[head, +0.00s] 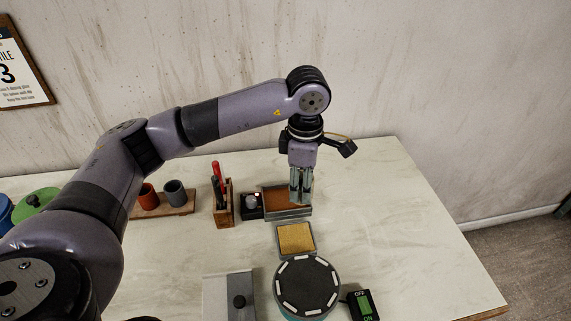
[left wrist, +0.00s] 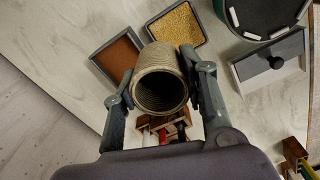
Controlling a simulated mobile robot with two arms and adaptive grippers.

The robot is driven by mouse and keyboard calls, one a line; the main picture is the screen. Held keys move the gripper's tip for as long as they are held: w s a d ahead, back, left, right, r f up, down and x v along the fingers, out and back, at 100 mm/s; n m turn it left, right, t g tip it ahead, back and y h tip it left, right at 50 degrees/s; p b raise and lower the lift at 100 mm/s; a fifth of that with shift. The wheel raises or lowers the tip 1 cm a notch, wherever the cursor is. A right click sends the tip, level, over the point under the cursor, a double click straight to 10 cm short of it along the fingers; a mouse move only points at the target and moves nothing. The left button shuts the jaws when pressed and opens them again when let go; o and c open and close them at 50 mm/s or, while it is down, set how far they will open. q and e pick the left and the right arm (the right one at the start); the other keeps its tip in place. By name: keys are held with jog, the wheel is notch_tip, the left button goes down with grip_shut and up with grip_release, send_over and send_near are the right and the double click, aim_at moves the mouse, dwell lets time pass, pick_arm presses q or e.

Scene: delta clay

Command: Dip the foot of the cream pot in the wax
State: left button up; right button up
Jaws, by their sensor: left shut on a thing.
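The cream pot (left wrist: 160,78) is ribbed, with its open mouth facing the left wrist camera. My left gripper (head: 300,194) is shut on it, with one finger on each side in the left wrist view (left wrist: 164,84). In the head view the fingers point down in front of the shallow tray with a brown surface (head: 275,200), which looks like the wax; I cannot make out the pot there. In the left wrist view the brown tray (left wrist: 117,55) lies beside the pot. The pot's foot is hidden, so I cannot tell its height over the trays. My right gripper is out of view.
A tray with a yellow sponge-like pad (head: 296,238) lies nearer than the brown tray. A round dark wheel (head: 307,284), a grey lidded box (head: 229,296) and a switch (head: 362,305) stand in front. A tool holder (head: 222,204) stands left. The table's right side is clear.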

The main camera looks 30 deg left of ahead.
pick_arm(q)
jog(key=n, duration=0.2)
jog(key=w+n+p, duration=0.1)
jog(key=n, duration=0.1)
jog(key=w+a+n, duration=0.1)
jog(key=n, duration=0.1)
jog(key=shift+w+a+f+p, duration=0.1)
jog(key=shift+w+f+p, duration=0.1)
jog(key=shift+f+p, duration=0.15)
jog(key=shift+w+a+f+n+p, duration=0.65)
jog(key=shift+a+f+n, duration=0.6)
jog(key=shift+n, duration=2.15)
jog(key=shift+w+a+f+n+p, duration=0.7)
jog(key=shift+f+n, duration=1.05)
jog(key=shift+n, duration=1.65)
jog(key=shift+w+a+f+n+p, duration=0.6)
jog(key=shift+a+f+n, duration=0.7)
jog(key=shift+n, duration=2.1)
jog(key=shift+d+f+b, duration=0.15)
jog(key=shift+f+b, duration=0.25)
jog(key=shift+f, duration=0.3)
jog(key=shift+d+f+b, duration=0.1)
jog(key=shift+f+b, duration=0.3)
jog(key=shift+f, duration=0.25)
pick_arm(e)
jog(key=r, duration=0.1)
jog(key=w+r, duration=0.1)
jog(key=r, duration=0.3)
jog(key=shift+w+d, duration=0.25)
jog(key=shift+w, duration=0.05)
